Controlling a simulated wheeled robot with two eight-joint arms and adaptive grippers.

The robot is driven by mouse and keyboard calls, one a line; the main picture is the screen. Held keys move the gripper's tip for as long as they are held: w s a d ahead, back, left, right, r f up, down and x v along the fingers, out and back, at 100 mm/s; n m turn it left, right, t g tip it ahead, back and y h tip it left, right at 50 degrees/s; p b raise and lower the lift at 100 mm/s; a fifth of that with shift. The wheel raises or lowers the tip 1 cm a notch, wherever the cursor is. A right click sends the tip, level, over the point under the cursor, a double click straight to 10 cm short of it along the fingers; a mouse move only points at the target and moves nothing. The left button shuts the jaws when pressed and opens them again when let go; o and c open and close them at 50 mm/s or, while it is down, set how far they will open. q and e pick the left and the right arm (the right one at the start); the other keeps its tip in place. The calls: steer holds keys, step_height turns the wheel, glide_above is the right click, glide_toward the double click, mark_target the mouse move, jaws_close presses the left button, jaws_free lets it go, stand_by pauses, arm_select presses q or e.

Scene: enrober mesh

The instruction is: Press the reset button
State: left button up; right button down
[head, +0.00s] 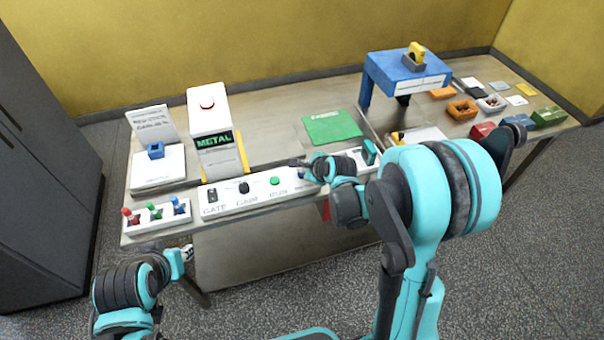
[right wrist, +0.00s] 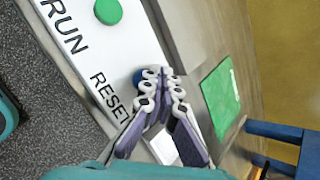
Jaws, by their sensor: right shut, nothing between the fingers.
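The reset button is a small blue knob (right wrist: 138,77) beside the printed word RESET in the right wrist view, partly hidden by my fingertips. It also shows in the head view (head: 301,174), at the right part of the white control panel (head: 225,203). My right gripper (right wrist: 162,82) is shut and empty, with its fingertips at the button; I cannot tell whether they touch it. In the head view the right gripper (head: 299,164) is small, over the panel's right part. My left gripper (head: 187,252) is in front of the table's front edge, its fingers too small to read.
The green RUN button (right wrist: 108,11) is close by on the same panel. A METAL display box (head: 213,140) stands behind the panel, with a green mat (head: 332,127) to its right. A blue gantry (head: 408,75) and several coloured blocks are farther right.

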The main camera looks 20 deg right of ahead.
steer(key=shift+f+b, duration=0.55)
steer(key=shift+f, duration=0.1)
stand_by(0.7)
steer(key=shift+r, duration=0.1)
steer(key=shift+r+p, duration=0.6)
steer(key=shift+r, duration=0.2)
steer(key=shift+r+p, duration=1.95)
steer(key=shift+r, duration=0.6)
steer(key=shift+f, duration=0.1)
